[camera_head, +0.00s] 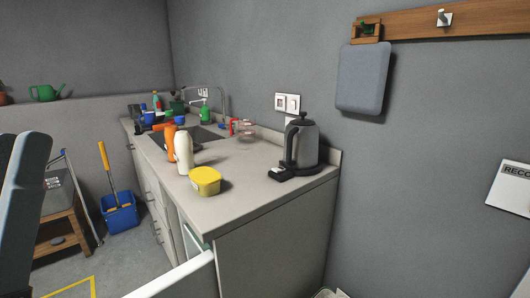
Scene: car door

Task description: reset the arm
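A dark, blue-grey part at the left edge, very close to the camera, looks like my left gripper (22,205). It is cut off by the frame, so its opening does not show. It is raised in front of the low wall and wooden stand and appears to touch nothing. My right gripper is not in view.
A counter (245,192) along the wall holds a kettle (302,143), a yellow tub (205,180), a white bottle (183,152) and an orange bottle (172,142). A blue bucket (121,216) stands on the floor.

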